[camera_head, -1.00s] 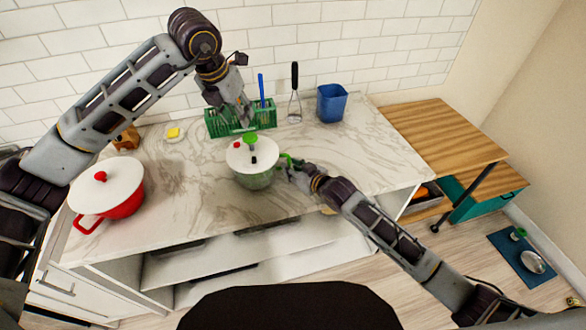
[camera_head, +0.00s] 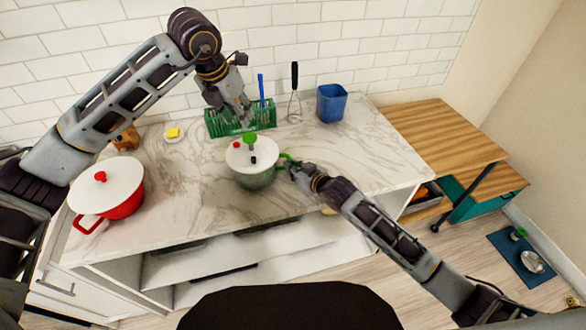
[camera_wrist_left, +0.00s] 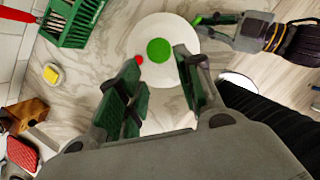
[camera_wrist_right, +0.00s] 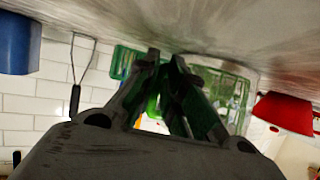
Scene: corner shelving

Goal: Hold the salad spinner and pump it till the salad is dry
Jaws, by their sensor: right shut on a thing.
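The salad spinner (camera_head: 254,178) stands on the marble counter, a clear greenish bowl under a white lid with a green pump knob (camera_head: 250,138) on top. It also shows from above in the left wrist view (camera_wrist_left: 172,98). My right gripper (camera_head: 290,164) is shut on the spinner's green side handle (camera_head: 284,157). In the right wrist view the fingers (camera_wrist_right: 168,90) partly hide the bowl (camera_wrist_right: 240,85). My left gripper (camera_head: 247,121) is open and empty, just above and behind the knob. In the left wrist view the knob (camera_wrist_left: 160,50) lies beyond the gap between the fingers (camera_wrist_left: 160,75).
A red pot with a white lid (camera_head: 122,190) stands at the counter's left. Behind the spinner are a green rack (camera_head: 213,125), a whisk (camera_head: 294,105) and a blue container (camera_head: 331,103). A yellow item (camera_head: 173,133) lies at back left. The right counter is clear.

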